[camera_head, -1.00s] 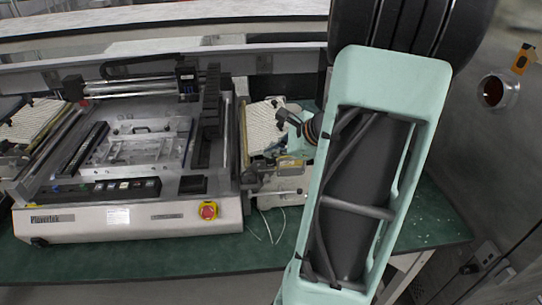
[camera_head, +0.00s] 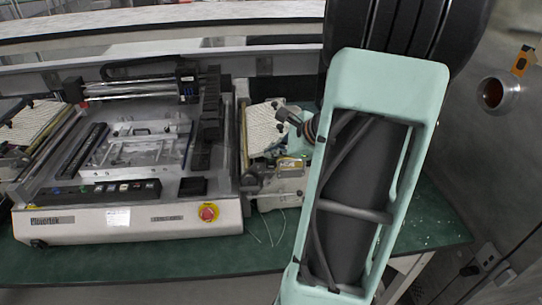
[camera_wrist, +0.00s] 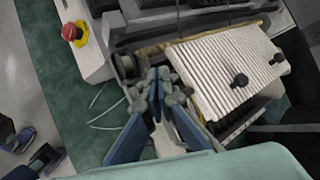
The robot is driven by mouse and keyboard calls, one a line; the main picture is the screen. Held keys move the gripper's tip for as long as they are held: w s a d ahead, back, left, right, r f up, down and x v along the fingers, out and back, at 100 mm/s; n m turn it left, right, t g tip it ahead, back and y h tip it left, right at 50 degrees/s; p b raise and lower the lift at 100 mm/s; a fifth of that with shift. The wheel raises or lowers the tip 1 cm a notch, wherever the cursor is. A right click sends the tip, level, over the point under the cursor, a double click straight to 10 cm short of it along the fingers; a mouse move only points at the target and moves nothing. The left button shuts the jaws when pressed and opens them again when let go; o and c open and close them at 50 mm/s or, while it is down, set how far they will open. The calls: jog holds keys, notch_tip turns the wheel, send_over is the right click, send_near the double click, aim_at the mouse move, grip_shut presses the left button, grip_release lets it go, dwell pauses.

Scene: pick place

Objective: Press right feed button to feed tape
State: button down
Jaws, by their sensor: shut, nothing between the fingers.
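The right tape feeder (camera_head: 267,127) has a white ribbed panel and stands at the right side of the pick-and-place machine (camera_head: 120,222). In the wrist view its ribbed panel (camera_wrist: 222,72) lies right of my gripper (camera_wrist: 159,88). The blue fingers are shut and empty, with their tips close together over the metal feeder mechanism (camera_wrist: 128,66). I cannot tell whether they touch it. In the head view my gripper (camera_head: 283,115) shows small above the mechanism, beside the ribbed panel. I cannot make out the feed button; the fingers may cover it.
A red emergency stop (camera_head: 208,212) sits on the machine's front right corner. Another ribbed feeder (camera_head: 30,122) stands at the left. Thin loose strips (camera_head: 268,228) lie on the green table (camera_head: 150,262). A grey wall with a round port (camera_head: 497,93) bounds the right.

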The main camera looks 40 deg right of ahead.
notch_tip(320, 180, up, 6)
jog(key=p, duration=0.4)
dwell(0.8)
